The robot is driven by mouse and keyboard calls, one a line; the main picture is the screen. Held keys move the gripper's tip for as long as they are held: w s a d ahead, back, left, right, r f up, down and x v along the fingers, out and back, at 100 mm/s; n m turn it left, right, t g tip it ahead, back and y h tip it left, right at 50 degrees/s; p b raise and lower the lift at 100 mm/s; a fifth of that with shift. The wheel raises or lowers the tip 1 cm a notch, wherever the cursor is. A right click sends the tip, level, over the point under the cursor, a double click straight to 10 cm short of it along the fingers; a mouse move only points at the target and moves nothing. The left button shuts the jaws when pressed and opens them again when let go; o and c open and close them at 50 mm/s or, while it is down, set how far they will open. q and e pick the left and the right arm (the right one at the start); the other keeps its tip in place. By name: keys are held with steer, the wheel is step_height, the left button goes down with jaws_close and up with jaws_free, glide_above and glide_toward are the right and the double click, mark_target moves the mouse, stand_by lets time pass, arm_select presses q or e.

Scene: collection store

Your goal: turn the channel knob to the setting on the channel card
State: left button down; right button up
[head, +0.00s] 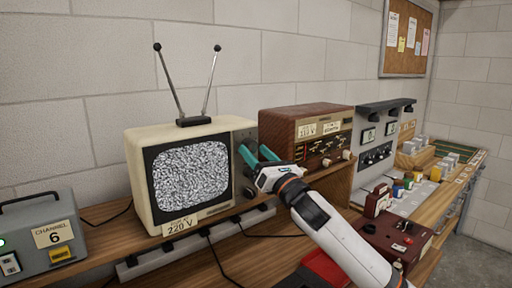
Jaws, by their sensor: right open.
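The cream television (140,180) stands on the wooden bench with static on its screen. Its dark control panel is on the right side of its front. The channel card (54,234) on the grey box at left reads "CHANNEL 6". My right gripper (252,150) is at the upper part of the television's control panel, with its two teal fingers apart. The channel knob cannot be made out; the fingers and gripper body cover much of the panel. A small dark round part (248,191) shows lower on the panel. My left gripper is not in view.
A brown wooden radio unit (290,118) stands close right of the television. The grey box (28,262) with a handle is at left. A power strip and cables run along the bench front. A red-brown box (405,238) and small coloured jars are farther right.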

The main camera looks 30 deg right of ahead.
steer(key=shift+w+r, duration=0.1)
steer(key=shift+w, duration=0.25)
steer(key=shift+c, duration=0.5)
steer(key=c, duration=0.9)
